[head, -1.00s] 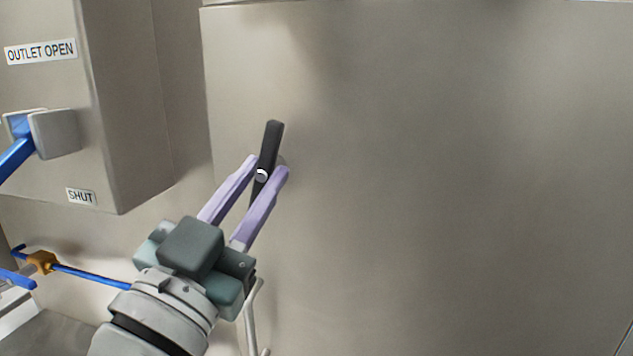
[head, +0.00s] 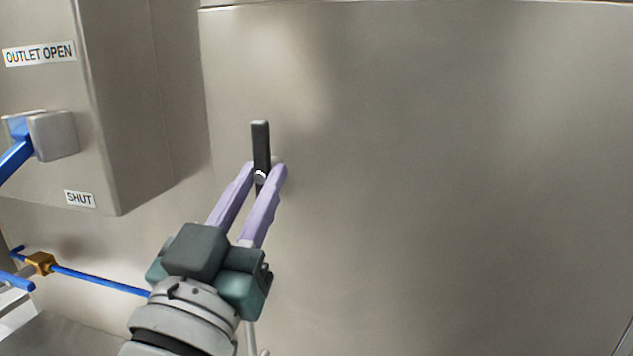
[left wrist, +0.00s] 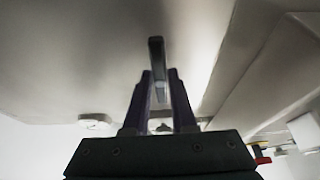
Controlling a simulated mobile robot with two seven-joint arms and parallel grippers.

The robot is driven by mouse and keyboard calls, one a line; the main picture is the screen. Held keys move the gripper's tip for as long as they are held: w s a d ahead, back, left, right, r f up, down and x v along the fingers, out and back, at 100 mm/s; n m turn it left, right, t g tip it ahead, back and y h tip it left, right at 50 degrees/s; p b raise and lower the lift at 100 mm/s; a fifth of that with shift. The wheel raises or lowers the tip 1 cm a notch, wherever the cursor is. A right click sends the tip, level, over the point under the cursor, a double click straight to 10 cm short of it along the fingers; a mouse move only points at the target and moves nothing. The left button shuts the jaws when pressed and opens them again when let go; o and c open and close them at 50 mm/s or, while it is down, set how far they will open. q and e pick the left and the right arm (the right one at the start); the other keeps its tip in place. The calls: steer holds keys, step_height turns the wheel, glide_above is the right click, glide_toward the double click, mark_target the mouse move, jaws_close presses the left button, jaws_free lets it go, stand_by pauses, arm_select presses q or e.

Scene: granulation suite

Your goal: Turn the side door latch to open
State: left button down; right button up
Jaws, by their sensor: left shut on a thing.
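The side door latch (head: 260,143) is a dark bar handle on a steel door panel (head: 430,180) in the head view. It stands close to upright, with a small light pivot at its middle. My left gripper (head: 264,172) comes from below and is shut on the latch, one lilac finger on each side. In the left wrist view the latch (left wrist: 156,60) rises between the fingers of the left gripper (left wrist: 160,76). The lower part of the latch is partly hidden by the fingers. My right gripper is not in view.
At left a steel box carries the labels "OUTLET OPEN" (head: 39,53) and "SHUT" (head: 80,198), with a blue lever (head: 15,157) on a grey block. A blue rod with a brass fitting (head: 40,263) runs below. The door face right of the latch is clear.

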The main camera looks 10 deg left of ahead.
arm_select(q)
steer(key=c, duration=0.7)
jaws_free()
steer(key=v, duration=1)
steer(key=shift+w, duration=0.1)
